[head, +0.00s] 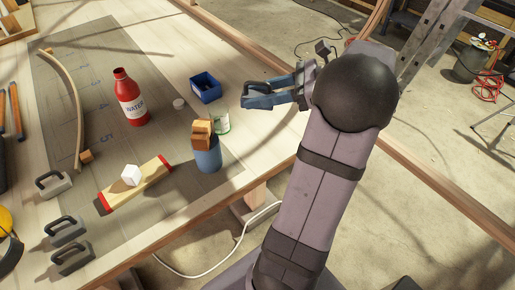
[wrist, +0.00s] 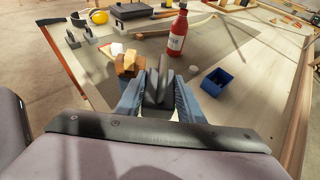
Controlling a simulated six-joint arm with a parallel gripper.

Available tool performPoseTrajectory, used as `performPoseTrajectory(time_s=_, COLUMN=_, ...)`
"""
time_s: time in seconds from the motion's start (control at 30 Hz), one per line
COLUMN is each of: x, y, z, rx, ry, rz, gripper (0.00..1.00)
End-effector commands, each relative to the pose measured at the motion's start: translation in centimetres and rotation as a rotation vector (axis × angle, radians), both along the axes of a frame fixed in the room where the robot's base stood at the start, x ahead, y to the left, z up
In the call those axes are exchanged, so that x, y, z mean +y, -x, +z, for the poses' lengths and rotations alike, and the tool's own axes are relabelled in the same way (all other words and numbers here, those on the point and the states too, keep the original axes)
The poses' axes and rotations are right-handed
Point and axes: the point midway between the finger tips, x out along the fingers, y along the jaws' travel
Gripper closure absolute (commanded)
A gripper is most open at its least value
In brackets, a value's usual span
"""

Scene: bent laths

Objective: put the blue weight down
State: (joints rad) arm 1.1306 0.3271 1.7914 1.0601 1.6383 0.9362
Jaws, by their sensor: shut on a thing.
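My gripper (head: 247,97) is raised over the right side of the bench, its blue fingers pointing left. It also shows in the wrist view (wrist: 159,88), with the fingers close together around a dark grey upright part, which looks like the handle of the blue weight. A bent lath (head: 73,105) lies on the dark mat (head: 100,45) at the left. Several grey weights with dark handles (head: 66,231) stand near the bench's left front.
A red bottle (head: 130,98) stands upright. A red-ended board (head: 150,178) bears a white block (head: 131,175). Bare mat lies between.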

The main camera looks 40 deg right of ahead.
Motion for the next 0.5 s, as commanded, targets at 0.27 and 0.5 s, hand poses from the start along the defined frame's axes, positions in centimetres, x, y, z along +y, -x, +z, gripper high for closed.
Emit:
performPoseTrajectory(time_s=0.27, x=0.0, y=0.0, z=-5.1, rx=-0.001, ry=-0.005, rz=0.000, gripper=1.00)
performPoseTrajectory(time_s=0.5, x=0.0, y=-0.1, z=-7.0, rx=-0.002, ry=-0.001, rz=0.000, gripper=1.00)
